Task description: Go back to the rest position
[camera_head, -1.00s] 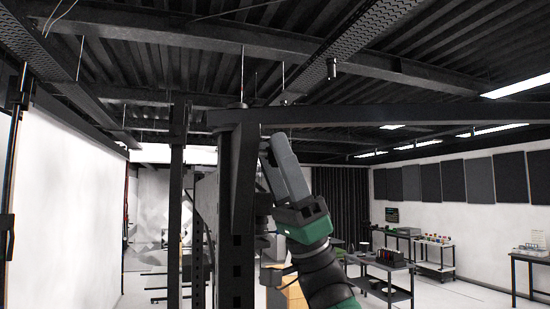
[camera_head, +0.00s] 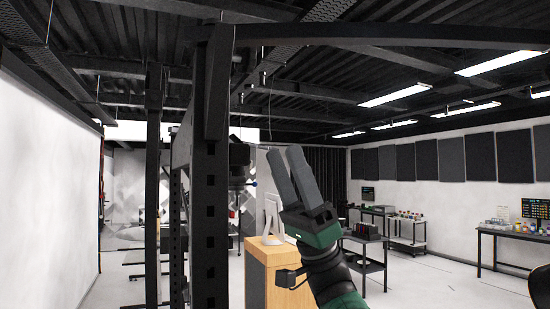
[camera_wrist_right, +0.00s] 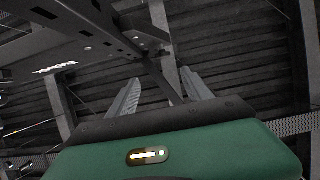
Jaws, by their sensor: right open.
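My right gripper (camera_head: 293,172) is raised in the middle of the head view, its two grey fingers pointing up and a little left. The fingers are apart with nothing between them. In the right wrist view my right gripper (camera_wrist_right: 160,95) shows its two fingers spread wide, with ceiling beams beyond them. My left gripper is not in view.
A dark upright post (camera_head: 209,190) with holes stands just left of my right gripper. A wooden cabinet (camera_head: 258,280) stands behind my right forearm. A dark cart (camera_head: 365,238) and a table (camera_head: 510,240) are at the right. Open floor (camera_head: 440,285) lies at the lower right.

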